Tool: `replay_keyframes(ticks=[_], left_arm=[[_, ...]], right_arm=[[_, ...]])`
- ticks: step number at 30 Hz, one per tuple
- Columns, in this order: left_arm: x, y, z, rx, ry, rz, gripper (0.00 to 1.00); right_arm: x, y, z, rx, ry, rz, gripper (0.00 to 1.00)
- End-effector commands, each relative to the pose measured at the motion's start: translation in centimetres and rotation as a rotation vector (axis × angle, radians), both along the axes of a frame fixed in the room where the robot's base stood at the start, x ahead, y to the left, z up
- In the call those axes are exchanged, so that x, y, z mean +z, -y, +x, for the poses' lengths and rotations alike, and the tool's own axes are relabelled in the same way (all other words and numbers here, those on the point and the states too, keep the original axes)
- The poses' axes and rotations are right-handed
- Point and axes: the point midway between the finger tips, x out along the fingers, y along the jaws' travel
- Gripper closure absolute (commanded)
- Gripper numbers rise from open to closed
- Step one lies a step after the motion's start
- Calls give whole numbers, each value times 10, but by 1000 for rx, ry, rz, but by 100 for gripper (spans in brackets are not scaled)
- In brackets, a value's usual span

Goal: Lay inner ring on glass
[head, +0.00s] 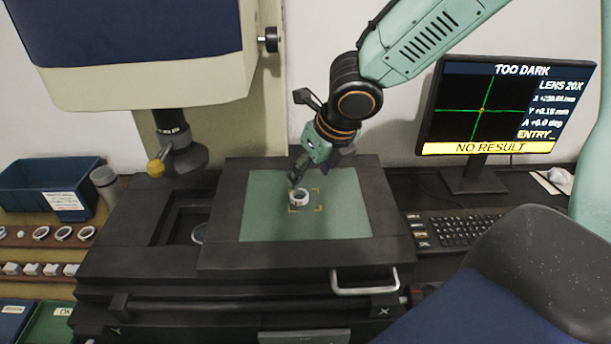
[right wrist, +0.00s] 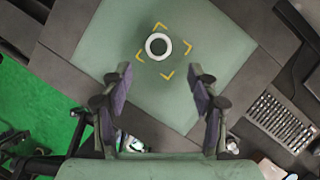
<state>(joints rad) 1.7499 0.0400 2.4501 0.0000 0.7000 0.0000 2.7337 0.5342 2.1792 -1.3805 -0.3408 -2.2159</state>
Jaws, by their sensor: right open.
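The inner ring (head: 299,203), a small pale metal ring, lies flat on the green glass (head: 265,222) of the stage. It also shows in the right wrist view (right wrist: 170,49), inside the yellow corner marks (right wrist: 167,75) and off their middle. My right gripper (head: 295,178) is just above and behind the ring in the head view. In the right wrist view its two fingers (right wrist: 160,72) are spread, with nothing between them, and the ring shows beyond the tips, apart from them. My left gripper is not in view.
A microscope lens (head: 180,158) hangs left of the glass. A monitor (head: 490,105) reads "TOO DARK" and "NO RESULT". A keyboard (head: 458,231) is to the right. A blue bin (head: 45,185) and several rings on a rack (head: 45,248) stand at left. The glass around the ring is clear.

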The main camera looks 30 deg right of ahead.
Motion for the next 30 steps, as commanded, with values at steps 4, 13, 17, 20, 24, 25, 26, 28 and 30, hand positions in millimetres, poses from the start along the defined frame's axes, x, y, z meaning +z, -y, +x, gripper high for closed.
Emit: replay_keyframes(ticks=[4,13,17,20,24,25,26,28,30], left_arm=[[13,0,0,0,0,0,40],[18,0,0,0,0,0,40],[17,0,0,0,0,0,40],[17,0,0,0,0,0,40],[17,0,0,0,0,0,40],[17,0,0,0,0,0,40],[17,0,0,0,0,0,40],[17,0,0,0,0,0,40],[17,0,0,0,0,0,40]], right_arm=[[27,0,-11,-1,2,3,40],[42,1,-19,0,-1,0,40],[41,1,-19,0,-2,-1,40],[41,1,-19,0,-2,0,40],[41,1,-19,0,-1,0,40],[41,1,-19,0,-1,0,40],[41,1,-19,0,-1,0,40],[41,1,-19,0,-1,0,40],[41,1,-19,0,-1,0,40]])
